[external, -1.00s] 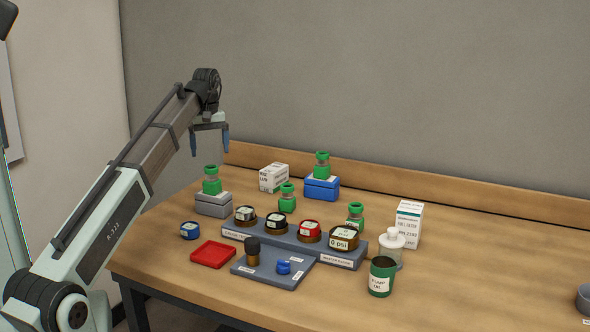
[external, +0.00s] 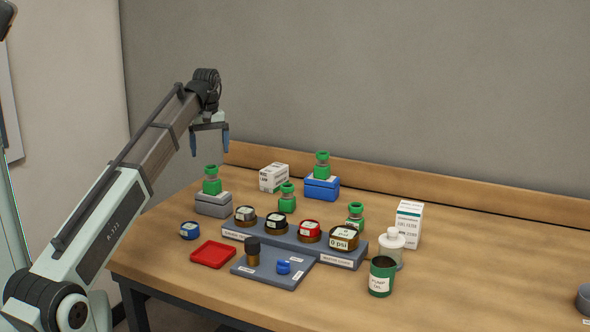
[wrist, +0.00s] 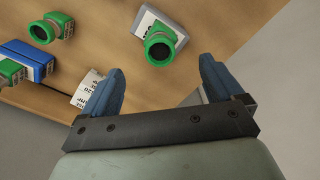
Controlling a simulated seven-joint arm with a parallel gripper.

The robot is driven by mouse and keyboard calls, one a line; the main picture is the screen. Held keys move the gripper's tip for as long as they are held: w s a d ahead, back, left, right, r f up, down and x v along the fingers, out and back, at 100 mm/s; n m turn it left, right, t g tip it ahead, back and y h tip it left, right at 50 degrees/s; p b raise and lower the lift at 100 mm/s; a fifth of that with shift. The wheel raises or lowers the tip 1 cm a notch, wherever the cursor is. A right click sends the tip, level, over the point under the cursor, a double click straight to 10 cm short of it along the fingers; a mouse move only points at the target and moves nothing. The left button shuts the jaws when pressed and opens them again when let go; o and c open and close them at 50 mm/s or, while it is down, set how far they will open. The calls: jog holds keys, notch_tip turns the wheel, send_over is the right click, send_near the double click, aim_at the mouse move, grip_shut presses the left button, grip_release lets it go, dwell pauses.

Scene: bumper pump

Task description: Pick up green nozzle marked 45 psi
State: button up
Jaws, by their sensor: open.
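Several green nozzles stand on the table: one (external: 211,181) on a grey block, one (external: 322,165) on a blue block, one (external: 287,197) behind the gauge rack, and one (external: 355,215) near its right end. I cannot read a 45 psi mark on any of them. My gripper (external: 209,145) is open and empty, in the air above and behind the grey block. In the wrist view a green nozzle (wrist: 160,46) on a pale block lies beyond my open fingers (wrist: 163,82), apart from them. Another nozzle (wrist: 50,27) shows at upper left.
A rack (external: 290,245) holds several gauges in front. A red tray (external: 213,253), a grey plate (external: 270,270) with a dark-capped bottle, and a green cup (external: 381,277) stand nearer the front. White boxes (external: 273,177) (external: 407,223) stand behind. The table's right side is mostly clear.

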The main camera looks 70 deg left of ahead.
jog(key=shift+c, duration=0.2)
jog(key=shift+c, duration=1.2)
